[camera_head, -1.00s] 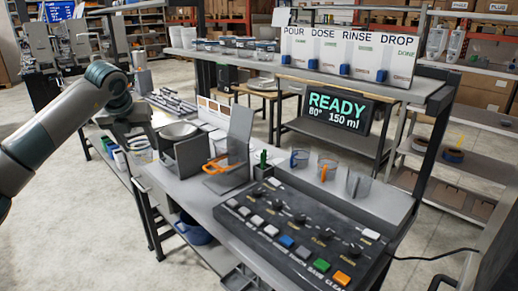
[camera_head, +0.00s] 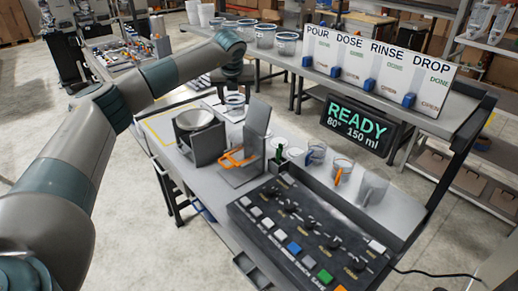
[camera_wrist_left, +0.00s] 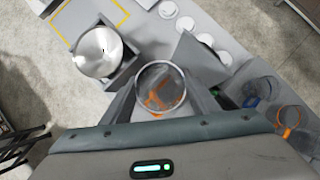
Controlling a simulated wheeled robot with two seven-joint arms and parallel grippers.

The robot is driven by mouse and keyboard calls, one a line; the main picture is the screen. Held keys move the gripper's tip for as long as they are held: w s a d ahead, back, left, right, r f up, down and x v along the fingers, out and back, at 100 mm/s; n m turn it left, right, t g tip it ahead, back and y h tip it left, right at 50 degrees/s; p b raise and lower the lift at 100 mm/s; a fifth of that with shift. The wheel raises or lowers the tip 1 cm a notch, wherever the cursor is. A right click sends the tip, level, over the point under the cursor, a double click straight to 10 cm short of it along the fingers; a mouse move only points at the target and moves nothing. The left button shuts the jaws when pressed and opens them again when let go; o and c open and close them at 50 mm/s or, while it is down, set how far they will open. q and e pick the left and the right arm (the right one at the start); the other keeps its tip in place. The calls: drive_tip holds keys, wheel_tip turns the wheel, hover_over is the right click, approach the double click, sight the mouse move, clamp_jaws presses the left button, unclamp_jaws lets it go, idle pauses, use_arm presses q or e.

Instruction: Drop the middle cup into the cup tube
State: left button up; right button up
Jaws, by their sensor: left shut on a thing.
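My left gripper (camera_head: 234,88) is raised beyond the silver bowl and is shut on a clear round cup (camera_head: 235,100). In the left wrist view the held cup shows as a clear ring (camera_wrist_left: 160,88), with an orange part seen through it. Three clear cups stand in a row on the bench: one with a blue handle (camera_head: 316,153), a middle one with an orange handle (camera_head: 342,171), and a grey-looking one (camera_head: 372,188). I cannot tell which thing is the cup tube. My right gripper is not in view.
A silver bowl (camera_head: 195,119) sits on a grey block. Beside it is a grey stand with an orange bracket (camera_head: 238,157). A black control panel (camera_head: 300,232) fills the bench front. Clear tubs (camera_head: 265,36) and the POUR-DOSE-RINSE-DROP board (camera_head: 380,65) stand on the back shelf.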

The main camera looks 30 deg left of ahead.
sight(235, 113)
use_arm(q)
drive_tip(key=shift+s+r, duration=0.1)
idle(0.3)
drive_tip(key=shift+f+b, duration=0.55)
drive_tip(key=shift+f, duration=2.5)
drive_tip(key=o, duration=1.1)
drive_tip(key=shift+r, duration=0.1)
